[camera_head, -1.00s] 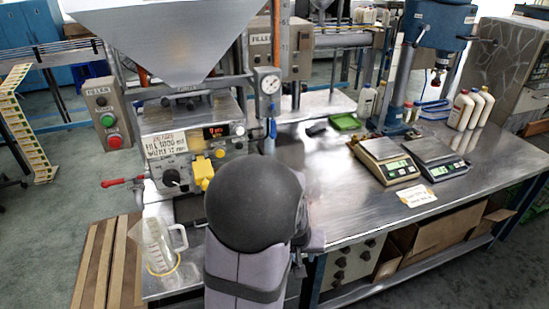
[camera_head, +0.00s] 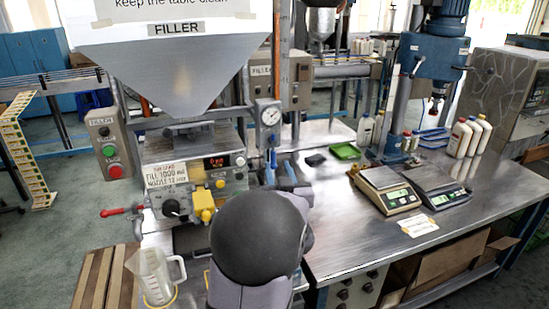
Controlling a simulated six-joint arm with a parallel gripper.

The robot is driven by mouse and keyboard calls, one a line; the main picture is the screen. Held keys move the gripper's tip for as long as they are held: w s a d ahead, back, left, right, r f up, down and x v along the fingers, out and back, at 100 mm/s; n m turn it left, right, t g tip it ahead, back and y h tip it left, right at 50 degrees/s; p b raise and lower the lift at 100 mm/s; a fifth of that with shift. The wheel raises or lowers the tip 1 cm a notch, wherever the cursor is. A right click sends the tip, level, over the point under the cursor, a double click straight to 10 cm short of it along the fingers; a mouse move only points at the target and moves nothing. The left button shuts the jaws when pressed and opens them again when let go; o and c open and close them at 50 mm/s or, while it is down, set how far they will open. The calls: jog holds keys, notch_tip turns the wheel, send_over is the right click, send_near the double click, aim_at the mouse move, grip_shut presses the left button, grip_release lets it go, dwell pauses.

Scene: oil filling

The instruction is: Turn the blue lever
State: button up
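The blue lever (camera_head: 273,159) is a small upright handle below the round white gauge, at the right side of the filler machine. My gripper (camera_head: 282,174) is close to the lever, just below and to its right. Blue-grey parts of it show beside the lever, but I cannot tell whether they touch it. My arm's large dark round joint covers most of the gripper, so its opening is hidden.
The filler (camera_head: 190,175) has a yellow part (camera_head: 204,203) and a red-handled lever (camera_head: 112,212). A clear jug (camera_head: 153,277) stands at its lower left. Two scales (camera_head: 385,188) and several bottles (camera_head: 462,138) are on the right. The bench's middle is mostly clear.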

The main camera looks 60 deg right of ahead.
aim_at(274, 154)
jog(key=shift+w+d, duration=0.1)
jog(key=shift+p+x, duration=1.75)
jog(key=shift+x, duration=1.8)
grip_shut()
